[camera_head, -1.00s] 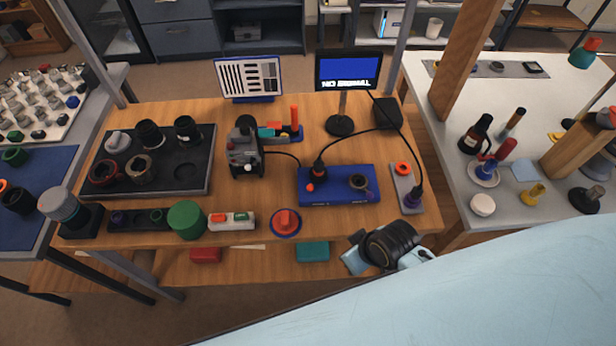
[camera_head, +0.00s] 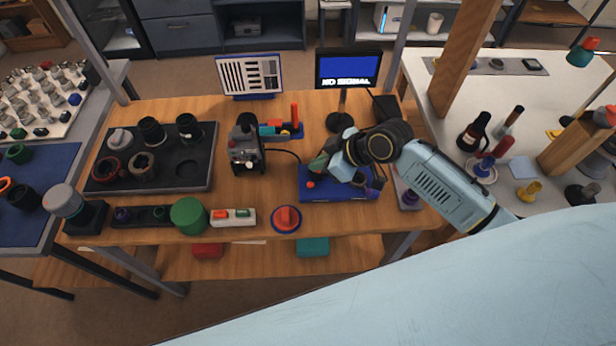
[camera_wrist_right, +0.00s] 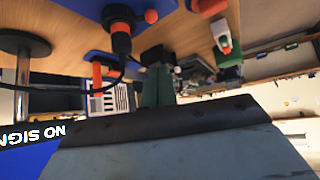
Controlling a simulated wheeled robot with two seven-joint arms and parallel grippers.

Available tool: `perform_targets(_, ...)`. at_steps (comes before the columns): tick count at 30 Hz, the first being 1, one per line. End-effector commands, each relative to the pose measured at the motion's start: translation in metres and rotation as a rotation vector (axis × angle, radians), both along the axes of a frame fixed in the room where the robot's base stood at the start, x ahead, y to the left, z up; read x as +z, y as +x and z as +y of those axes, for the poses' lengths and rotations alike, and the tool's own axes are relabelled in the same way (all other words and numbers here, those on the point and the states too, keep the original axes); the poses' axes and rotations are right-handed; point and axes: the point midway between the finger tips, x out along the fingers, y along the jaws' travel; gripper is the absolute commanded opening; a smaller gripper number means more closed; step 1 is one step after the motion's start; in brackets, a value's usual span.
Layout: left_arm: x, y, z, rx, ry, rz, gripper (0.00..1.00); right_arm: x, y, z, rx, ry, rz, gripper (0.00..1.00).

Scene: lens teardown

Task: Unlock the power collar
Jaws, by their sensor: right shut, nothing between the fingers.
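The blue power box (camera_head: 335,195) lies on the wooden bench, partly covered by my right arm. In the right wrist view, a black plug with an orange collar (camera_wrist_right: 121,28) stands on the blue box, its cable attached. I take this to be the power collar. A red button (camera_wrist_right: 151,16) is beside it; it also shows in the head view (camera_head: 310,184). My right gripper (camera_head: 318,165) is over the left part of the box, shut and empty. In the wrist view its fingers (camera_wrist_right: 157,85) are close to the plug but look apart from it. My left gripper is not in view.
A monitor (camera_head: 348,69) reading "NO SIGNAL" stands behind the box. A grey device (camera_head: 245,150) stands left of it. A red-and-blue round piece (camera_head: 286,219) lies in front. A black tray (camera_head: 200,180) with lens parts fills the left.

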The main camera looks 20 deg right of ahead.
Motion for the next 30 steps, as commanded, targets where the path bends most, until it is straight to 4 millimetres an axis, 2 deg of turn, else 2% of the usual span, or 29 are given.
perform_targets(8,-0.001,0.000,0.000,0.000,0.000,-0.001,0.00,-0.012,0.007,0.008,-0.002,0.001,0.002,0.00)
perform_targets(22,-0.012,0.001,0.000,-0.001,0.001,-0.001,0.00,-0.075,0.046,0.052,-0.002,0.001,0.003,0.00)
perform_targets(25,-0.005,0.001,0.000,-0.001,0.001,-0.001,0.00,-0.077,0.033,0.037,-0.003,-0.004,0.005,0.00)
perform_targets(30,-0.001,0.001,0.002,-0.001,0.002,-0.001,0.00,-0.080,0.022,0.025,-0.002,-0.001,0.002,0.00)
